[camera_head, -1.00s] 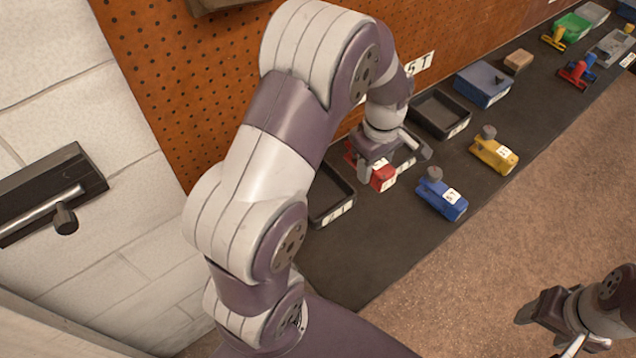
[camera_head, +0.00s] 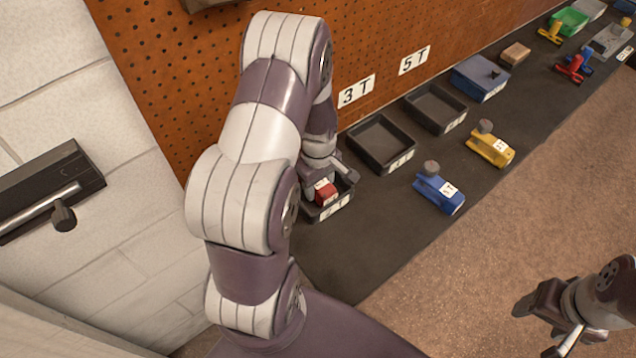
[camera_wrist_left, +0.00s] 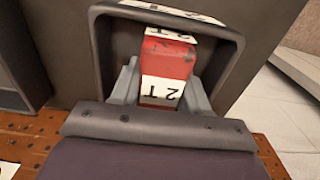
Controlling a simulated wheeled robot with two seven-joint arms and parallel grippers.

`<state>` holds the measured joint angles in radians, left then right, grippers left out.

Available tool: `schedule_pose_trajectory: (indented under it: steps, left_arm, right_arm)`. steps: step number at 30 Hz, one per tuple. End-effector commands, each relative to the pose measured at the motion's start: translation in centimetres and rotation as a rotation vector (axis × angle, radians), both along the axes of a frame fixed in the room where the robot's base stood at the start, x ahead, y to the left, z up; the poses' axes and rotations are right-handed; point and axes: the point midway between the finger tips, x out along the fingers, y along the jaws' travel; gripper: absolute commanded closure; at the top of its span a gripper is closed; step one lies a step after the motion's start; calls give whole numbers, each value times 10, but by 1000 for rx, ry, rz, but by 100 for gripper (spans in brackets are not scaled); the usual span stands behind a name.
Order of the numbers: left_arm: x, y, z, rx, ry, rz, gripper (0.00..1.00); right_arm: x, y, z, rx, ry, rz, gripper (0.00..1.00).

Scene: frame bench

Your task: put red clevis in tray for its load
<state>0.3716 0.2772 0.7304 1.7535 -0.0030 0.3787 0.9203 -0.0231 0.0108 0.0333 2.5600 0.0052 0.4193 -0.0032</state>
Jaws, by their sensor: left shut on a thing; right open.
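The red clevis (camera_head: 326,191) is between the fingers of my left gripper (camera_head: 328,186), over or inside the leftmost black tray (camera_head: 333,209). In the left wrist view the red clevis (camera_wrist_left: 166,66) shows a white "2 T" label, and the left gripper (camera_wrist_left: 160,85) is shut on it, with the tray walls (camera_wrist_left: 225,60) around it. Whether the clevis touches the tray floor is hidden. The tray's front label is too small to read surely in the head view. My right gripper (camera_head: 530,300) is open and empty at the lower right, away from the bench.
Two empty black trays, a middle one (camera_head: 381,144) and a right one (camera_head: 436,108), stand along the pegboard under "3 T" (camera_head: 356,91) and "5 T" (camera_head: 414,60) signs. A blue clevis (camera_head: 439,192) and a yellow clevis (camera_head: 490,148) lie in front. The bench front left is clear.

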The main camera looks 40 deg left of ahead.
Motion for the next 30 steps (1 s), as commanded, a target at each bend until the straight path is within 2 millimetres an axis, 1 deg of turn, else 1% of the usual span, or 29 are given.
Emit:
schedule_pose_trajectory:
  steps: [3, 4, 5, 6, 14, 17, 20, 24, 27, 30]
  left_arm:
    - [0, 0, -4, 0, 0, 0, 100]
    - [0, 0, -3, 0, 0, 0, 45]
    - [0, 0, -3, 0, 0, 0, 36]
    - [0, 0, -3, 0, 0, 0, 30]
    - [0, 0, -1, 0, 0, 0, 30]
    - [1, 0, 8, 0, -2, 0, 30]
    - [1, 0, 31, 2, -5, 0, 30]
    - [1, 0, 70, 2, -6, 0, 30]
    - [1, 0, 94, 1, -3, 0, 30]
    - [1, 0, 110, 1, -2, 0, 30]
  right_arm:
    - [0, 0, -2, 0, 0, 0, 36]
    - [0, 0, -1, 0, 0, 0, 36]
    - [0, 0, -1, 0, 0, 0, 36]
    - [0, 0, -1, 0, 0, 0, 36]
    - [0, 0, -1, 0, 0, 0, 36]
    - [0, 0, 1, 0, 0, 0, 36]
    - [0, 0, 2, 0, 0, 0, 36]
    - [0, 0, 4, 0, 0, 0, 36]
    - [0, 0, 5, 0, 0, 0, 36]
    - [0, 0, 5, 0, 0, 0, 36]
